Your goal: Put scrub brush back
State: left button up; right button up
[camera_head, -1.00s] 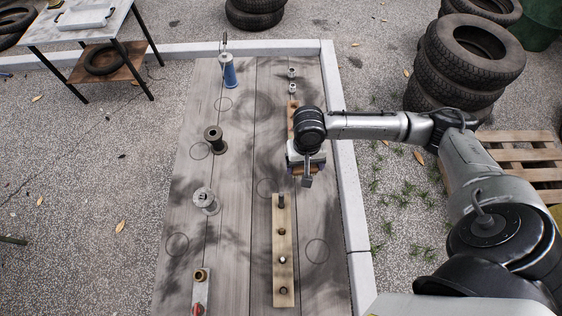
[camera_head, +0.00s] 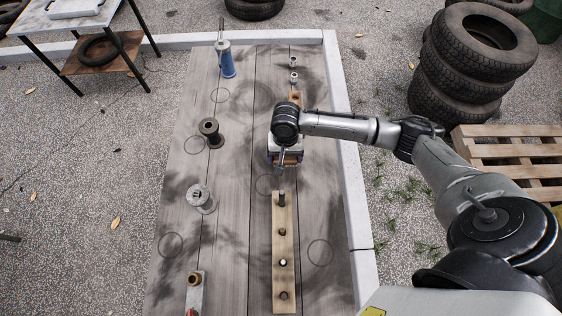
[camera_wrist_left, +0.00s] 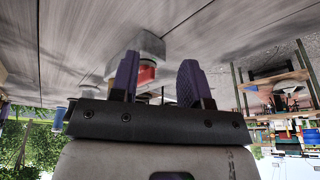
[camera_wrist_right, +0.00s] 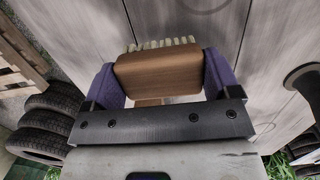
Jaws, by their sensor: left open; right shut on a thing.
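The scrub brush (camera_wrist_right: 158,70) is a wooden block with pale bristles, held between the purple fingers of my right gripper (camera_wrist_right: 162,78). In the head view my right gripper (camera_head: 284,158) is over the plank bench top, just behind the near pegged wooden board (camera_head: 284,240); there the brush is mostly hidden, and I cannot tell its height. My left gripper (camera_wrist_left: 158,80) is open in the left wrist view, its fingers apart in front of a grey block (camera_wrist_left: 144,42) with a red part (camera_wrist_left: 147,74). It is out of the head view.
A dark spool (camera_head: 210,132), grey spool (camera_head: 200,197) and blue cylinder (camera_head: 227,62) stand on the bench's left. A grey plate with a brass fitting (camera_head: 194,278) lies front left. Drawn circles mark bare spots. Tyres (camera_head: 470,70) and a pallet (camera_head: 510,160) stand right.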

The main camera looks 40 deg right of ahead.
pick_arm(q)
jog(key=shift+f, duration=0.2)
pick_arm(e)
jog(key=shift+w+a+f, duration=0.3)
jog(key=shift+w+f, duration=0.15)
jog(key=shift+w, duration=0.25)
pick_arm(q)
jog(key=shift+d+f+b, duration=0.2)
jog(key=shift+f+b, duration=0.5)
jog(key=shift+b, duration=0.15)
pick_arm(e)
jog(key=shift+f, duration=2)
pick_arm(q)
jog(key=shift+r, duration=0.15)
jog(key=shift+a, duration=0.15)
pick_arm(e)
jog(key=o, duration=0.8)
jog(key=shift+f, duration=0.1)
jog(key=shift+c, duration=0.2)
